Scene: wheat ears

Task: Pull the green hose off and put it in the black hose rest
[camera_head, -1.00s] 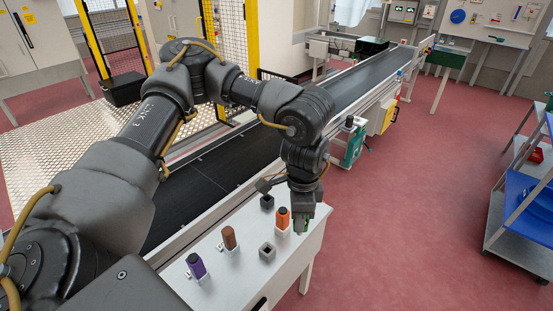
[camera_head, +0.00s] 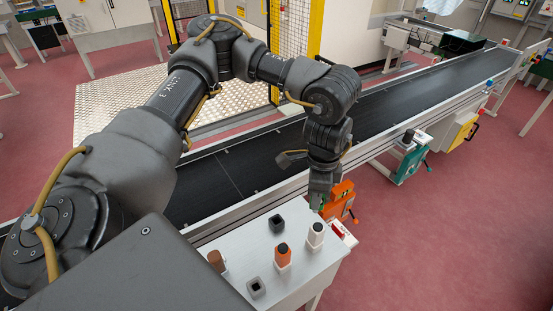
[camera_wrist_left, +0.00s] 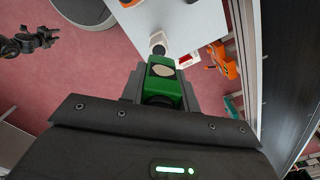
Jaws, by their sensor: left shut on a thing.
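My left gripper (camera_head: 320,203) is shut on the green hose (camera_wrist_left: 163,86), which fills the space between its fingers in the left wrist view. In the head view only a sliver of green shows at the fingertips. A white fitting with a dark top (camera_head: 316,233) stands upright on the table just below the gripper, and the hose appears clear of it. The black hose rest (camera_head: 276,223) stands empty on the table, left of the gripper. A dark shape (camera_wrist_left: 25,42) in the left wrist view may be my right gripper; its jaws are unclear.
An orange-brown hose (camera_head: 283,255) stands in a white fitting, with a brown one (camera_head: 217,260) to its left. A grey square rest (camera_head: 257,287) is in front. The conveyor (camera_head: 235,170) runs behind the white table (camera_head: 240,245). An orange device (camera_head: 340,200) sits behind the gripper.

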